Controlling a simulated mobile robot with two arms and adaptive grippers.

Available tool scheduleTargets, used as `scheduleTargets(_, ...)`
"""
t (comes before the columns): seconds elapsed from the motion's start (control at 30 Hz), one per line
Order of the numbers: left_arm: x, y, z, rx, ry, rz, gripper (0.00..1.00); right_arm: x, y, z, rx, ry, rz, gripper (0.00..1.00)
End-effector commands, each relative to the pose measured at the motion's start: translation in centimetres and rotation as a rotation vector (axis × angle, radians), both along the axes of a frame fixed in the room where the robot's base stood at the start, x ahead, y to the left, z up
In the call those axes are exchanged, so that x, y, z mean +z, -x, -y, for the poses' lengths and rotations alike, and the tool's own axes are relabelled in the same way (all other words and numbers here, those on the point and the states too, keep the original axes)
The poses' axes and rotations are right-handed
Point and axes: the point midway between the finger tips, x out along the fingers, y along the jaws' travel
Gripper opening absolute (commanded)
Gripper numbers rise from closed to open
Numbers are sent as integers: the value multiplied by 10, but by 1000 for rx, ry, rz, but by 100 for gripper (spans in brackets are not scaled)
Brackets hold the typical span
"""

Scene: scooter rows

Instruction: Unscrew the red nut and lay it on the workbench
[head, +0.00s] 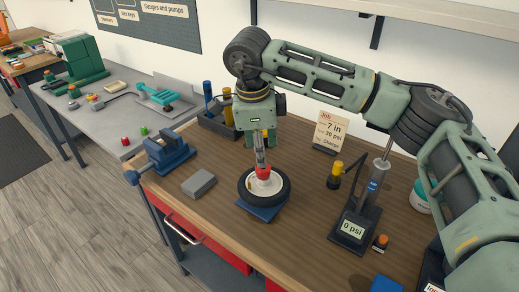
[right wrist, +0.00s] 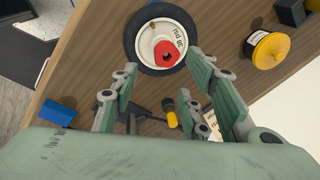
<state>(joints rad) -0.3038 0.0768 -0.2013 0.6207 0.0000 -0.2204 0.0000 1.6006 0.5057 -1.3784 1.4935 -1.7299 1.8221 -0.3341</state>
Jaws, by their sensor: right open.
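The red nut (head: 263,172) sits on the hub of a small wheel (head: 283,187), which lies flat on a blue base (head: 262,213) on the wooden workbench (head: 220,222). In the right wrist view, the red nut (right wrist: 166,50) shows a dark centre hole, on the white hub inside the black tyre (right wrist: 131,38). My right gripper (head: 262,152) points down just above the nut. In the wrist view my right gripper (right wrist: 163,70) is open, with its fingers spread apart and nothing between them. I cannot tell whether any finger touches the wheel. My left gripper is not in view.
A grey block (head: 198,184) and blue vise (head: 166,153) stand left of the wheel. A pump with a "0 psi" display (head: 353,230) and a yellow-black item (head: 335,175) stand right. A job card (head: 331,130) is behind. The bench's front left is clear.

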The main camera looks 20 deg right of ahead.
Motion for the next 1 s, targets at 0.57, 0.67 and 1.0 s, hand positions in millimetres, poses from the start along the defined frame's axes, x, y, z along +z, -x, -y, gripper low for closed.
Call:
scheduleTargets(0.57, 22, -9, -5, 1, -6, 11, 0, -65, -8, 9, 28, 5, -6, 42)
scheduleTargets(0.67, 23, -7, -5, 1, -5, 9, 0, -73, -9, 10, 28, 4, -6, 42)
scheduleTargets(1.0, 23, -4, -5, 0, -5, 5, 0, -78, -10, 11, 28, 5, -4, 42)
